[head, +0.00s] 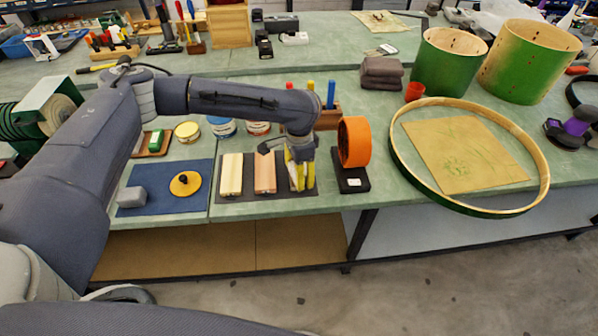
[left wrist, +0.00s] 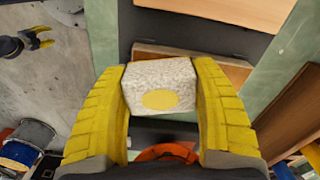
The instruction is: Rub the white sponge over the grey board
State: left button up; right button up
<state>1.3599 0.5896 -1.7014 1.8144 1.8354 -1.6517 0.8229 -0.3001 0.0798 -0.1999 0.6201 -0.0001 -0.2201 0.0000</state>
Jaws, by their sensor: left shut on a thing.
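My left gripper (head: 301,183) is low over the right end of the dark grey mat (head: 248,206) on the bench. In the left wrist view its yellow fingers are shut on the sponge (left wrist: 160,84), a speckled whitish block with a yellow round patch. The gripper hides the sponge in the head view. The mat carries a cream wooden block (head: 231,175) and a pinkish one (head: 265,173). I cannot clearly make out a separate grey board or whether the sponge touches anything. My right gripper (left wrist: 40,40) shows small in the left wrist view, its yellow fingers apart.
An orange roll on a black stand (head: 353,143) is close right of my left gripper. A large drum hoop (head: 541,193) lies farther right around a tan sheet. A blue mat (head: 160,172) with a grey block and yellow disc is to the left. Tins stand behind.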

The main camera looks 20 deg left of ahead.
pick_arm(q)
jog(key=shift+w, duration=0.15)
jog(key=shift+w+a, duration=0.3)
jog(key=shift+w, duration=0.3)
jog(key=shift+w+a, duration=0.25)
jog(key=shift+w, duration=0.3)
jog(key=shift+s, duration=0.15)
jog(key=shift+s+d, duration=0.3)
jog(key=shift+s, duration=0.3)
jog(key=shift+s+d, duration=0.25)
jog(key=shift+s, duration=0.35)
jog(key=shift+w, duration=0.1)
jog(key=shift+w+a, duration=0.15)
jog(key=shift+w, duration=0.1)
jog(key=shift+s, duration=0.1)
jog(key=shift+s+d, duration=0.25)
jog(key=shift+s, duration=0.4)
jog(key=shift+s+d, duration=0.3)
jog(key=shift+s, duration=0.3)
jog(key=shift+s+d, duration=0.25)
jog(key=shift+s, duration=0.4)
